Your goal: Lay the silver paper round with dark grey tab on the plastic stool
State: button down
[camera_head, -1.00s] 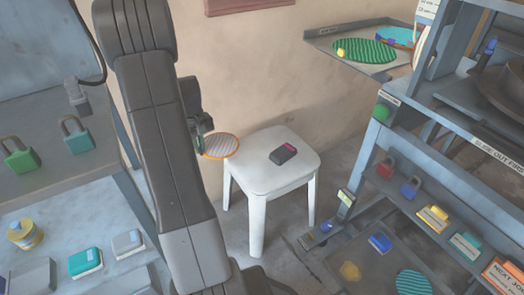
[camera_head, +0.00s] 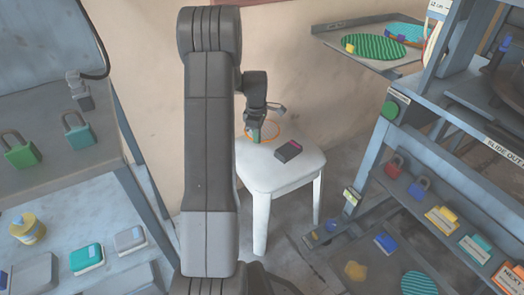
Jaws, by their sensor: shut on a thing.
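The plastic stool (camera_head: 262,180) is white and stands by the wall in the middle of the view. My gripper (camera_head: 257,134) is at the back left part of its seat, shut on the paper round (camera_head: 271,131). The round shows an orange rim and a pale face, seen at a slant and partly hidden by my gripper. Its tab cannot be made out clearly. I cannot tell whether the round touches the seat or is just above it.
A dark block with a pink edge (camera_head: 288,151) lies on the seat, just in front and right of the round. The seat's front is clear. A shelf with padlocks stands left. A press frame stands right, with a tray (camera_head: 335,36) holding a green striped round (camera_head: 374,48).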

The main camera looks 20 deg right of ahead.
aim_at(257, 156)
jog(key=shift+f+b, duration=0.95)
jog(key=shift+f, duration=2.25)
jog(key=shift+f, duration=0.2)
jog(key=c, duration=1.6)
grip_release()
jog(key=shift+r, duration=0.1)
jog(key=shift+o, duration=0.2)
jog(key=shift+r, duration=0.1)
notch_tip(257, 156, up, 12)
jog(key=p, duration=0.3)
jog(key=shift+p, duration=0.4)
